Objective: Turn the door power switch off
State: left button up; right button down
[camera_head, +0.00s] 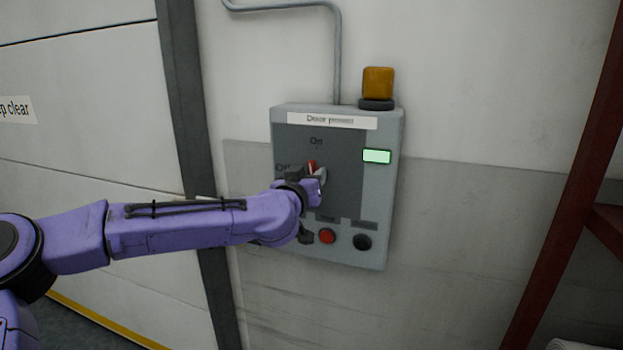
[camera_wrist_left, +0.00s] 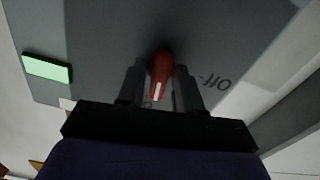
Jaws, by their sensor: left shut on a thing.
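The door power switch is a red handle (camera_head: 312,165) with a white line on it, set on the dark face of a grey wall box (camera_head: 395,200). "On" is printed above it and "Off" to its left. In the left wrist view, which is upside down, the red handle (camera_wrist_left: 160,72) sits between my fingers and its white line points roughly towards the "On" side, away from "Off". My left gripper (camera_head: 317,174) is shut on the handle; its fingers (camera_wrist_left: 159,85) flank it. The gripper hides part of the switch in the head view. My right gripper is not in view.
A lit pale green indicator (camera_head: 377,157) is on the box's right. A red button (camera_head: 327,236) and a black button (camera_head: 362,242) sit below. An amber lamp (camera_head: 378,84) tops the box. A dark red metal post (camera_head: 570,180) stands at the right.

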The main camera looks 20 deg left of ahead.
pick_arm(q)
jog(key=shift+a+f+n+b, duration=0.1)
jog(key=shift+n+b, duration=1.35)
jog(key=shift+n, duration=2.5)
jog(key=shift+f+n+b, duration=0.1)
jog(key=shift+n+b, duration=1.35)
jog(key=shift+n, duration=2.5)
jog(key=o, duration=0.7)
jog(key=shift+o, duration=0.2)
